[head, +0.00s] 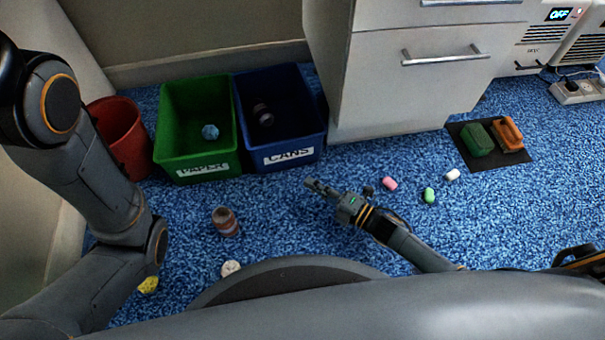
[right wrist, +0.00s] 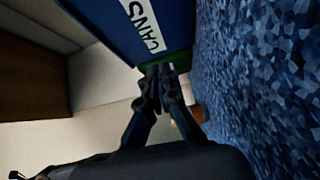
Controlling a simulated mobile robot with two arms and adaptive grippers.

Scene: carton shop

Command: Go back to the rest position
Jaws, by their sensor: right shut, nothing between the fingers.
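My right gripper (head: 314,187) is shut and empty, over the blue carpet in front of the bins in the head view. Its closed fingers also show in the right wrist view (right wrist: 160,72), with the blue CANS bin (right wrist: 125,22) beyond them. My left arm comes in from the left in the head view, but its gripper is out of the picture.
The green PAPER bin (head: 195,170) holds a pale blue ball (head: 210,132); the blue CANS bin (head: 290,155) holds a can (head: 263,115). A brown can (head: 226,221), crumpled balls and small coloured pieces lie on the carpet. A white cabinet (head: 400,95) stands behind.

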